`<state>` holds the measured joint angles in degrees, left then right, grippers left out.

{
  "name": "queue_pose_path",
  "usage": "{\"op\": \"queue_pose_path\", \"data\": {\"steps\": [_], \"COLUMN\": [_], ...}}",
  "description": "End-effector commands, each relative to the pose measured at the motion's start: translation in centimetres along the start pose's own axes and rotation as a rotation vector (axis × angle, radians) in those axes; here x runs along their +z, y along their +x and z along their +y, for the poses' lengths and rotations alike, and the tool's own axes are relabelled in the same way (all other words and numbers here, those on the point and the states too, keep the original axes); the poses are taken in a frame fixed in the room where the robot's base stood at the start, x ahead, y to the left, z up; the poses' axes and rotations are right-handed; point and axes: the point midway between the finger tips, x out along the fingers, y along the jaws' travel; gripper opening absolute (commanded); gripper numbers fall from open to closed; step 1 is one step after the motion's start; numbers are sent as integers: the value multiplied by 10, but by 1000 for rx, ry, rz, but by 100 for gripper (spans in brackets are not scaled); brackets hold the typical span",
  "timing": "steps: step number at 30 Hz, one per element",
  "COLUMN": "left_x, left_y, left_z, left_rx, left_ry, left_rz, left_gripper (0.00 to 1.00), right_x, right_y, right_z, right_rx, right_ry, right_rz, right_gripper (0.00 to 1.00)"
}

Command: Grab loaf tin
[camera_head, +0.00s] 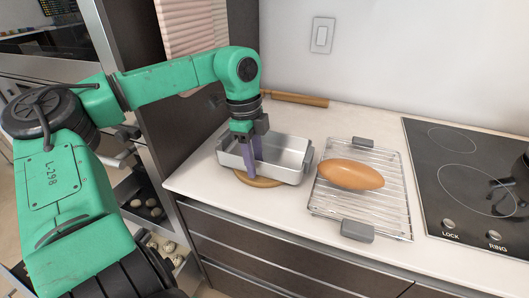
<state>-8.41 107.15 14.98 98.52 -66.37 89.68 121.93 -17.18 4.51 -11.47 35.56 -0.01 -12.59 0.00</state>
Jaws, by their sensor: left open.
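The loaf tin (285,157) is a silver rectangular pan with handles at its ends. One finger overlaps the near wall in the picture; I cannot tell whether the fingers touch the tin. The inside of the tin is partly hidden by the gripper. My right gripper is not in view.
A wire rack (387,203) with grey handles holds a brown loaf (350,174) right of the tin. A black cooktop (465,180) lies farther right. A wooden rolling pin (297,98) lies by the wall. A dark tall cabinet (180,110) borders the counter on the left.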

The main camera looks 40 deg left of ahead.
Motion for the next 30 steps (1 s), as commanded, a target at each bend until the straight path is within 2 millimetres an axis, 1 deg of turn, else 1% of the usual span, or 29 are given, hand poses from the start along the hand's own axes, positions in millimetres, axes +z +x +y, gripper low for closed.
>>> {"op": "queue_pose_path", "data": {"steps": [4,5,6,7,8,30], "left_x": [0,0,0,0,0,0], "left_y": [0,0,0,0,0,0], "left_z": [0,0,0,0,0,1], "left_rx": [0,0,0,0,0,4], "left_ry": [0,0,0,0,0,0], "left_rz": [0,0,0,0,0,-1], "left_gripper": [41,30,15,3,0,0], "right_x": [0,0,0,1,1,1], "right_y": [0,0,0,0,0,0], "right_z": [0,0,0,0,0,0], "right_rx": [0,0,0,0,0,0], "right_ry": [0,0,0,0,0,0], "right_rz": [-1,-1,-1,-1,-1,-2], "right_gripper": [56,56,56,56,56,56]}}
